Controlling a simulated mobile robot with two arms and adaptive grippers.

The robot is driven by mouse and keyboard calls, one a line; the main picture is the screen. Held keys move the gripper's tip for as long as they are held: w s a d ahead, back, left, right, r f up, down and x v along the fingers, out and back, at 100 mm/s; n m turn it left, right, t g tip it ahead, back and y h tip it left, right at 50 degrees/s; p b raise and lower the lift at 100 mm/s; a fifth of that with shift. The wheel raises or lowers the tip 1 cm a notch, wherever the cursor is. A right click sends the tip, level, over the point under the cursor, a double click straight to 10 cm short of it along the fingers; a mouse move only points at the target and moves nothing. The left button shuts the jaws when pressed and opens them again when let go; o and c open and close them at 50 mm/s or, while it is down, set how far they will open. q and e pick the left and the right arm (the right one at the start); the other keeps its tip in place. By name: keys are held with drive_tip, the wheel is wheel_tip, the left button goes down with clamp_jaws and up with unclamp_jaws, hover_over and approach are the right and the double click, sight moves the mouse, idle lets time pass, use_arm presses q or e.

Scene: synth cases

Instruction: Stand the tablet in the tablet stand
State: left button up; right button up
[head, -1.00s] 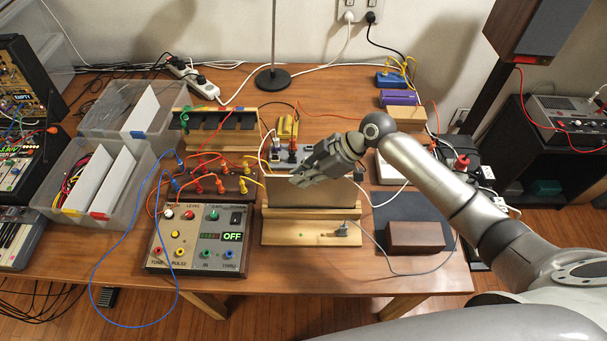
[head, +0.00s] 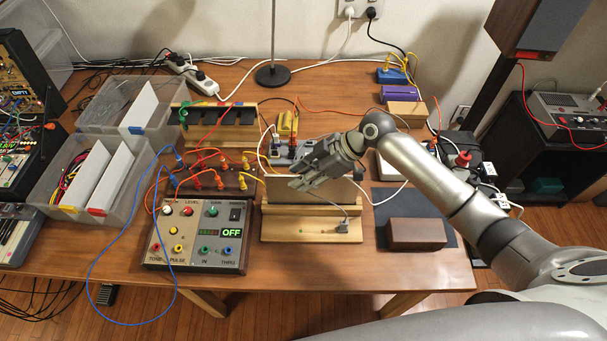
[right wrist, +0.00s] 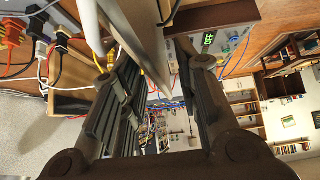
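The tablet (head: 312,194) is a thin brownish panel standing upright, leaning slightly back, with its lower edge behind the front rail of the wooden tablet stand (head: 282,229). My right gripper (head: 306,184) is at the tablet's top edge. In the right wrist view, its two fingers (right wrist: 163,75) are apart, with the tablet (right wrist: 143,30) between them and a visible gap on the right side. The fingers hide part of the tablet's top in the head view. My left gripper is not in view.
A grey plug with a cable (head: 342,227) sits at the stand's front. A patch-cable device (head: 205,238) stands close left. A brown block (head: 416,234) lies on a dark mat (head: 398,206) at right. A power strip (head: 292,158) and cables lie behind the stand.

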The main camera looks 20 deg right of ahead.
drive_tip(key=v, duration=1.2)
drive_tip(key=shift+s+f, duration=0.1)
idle(0.4)
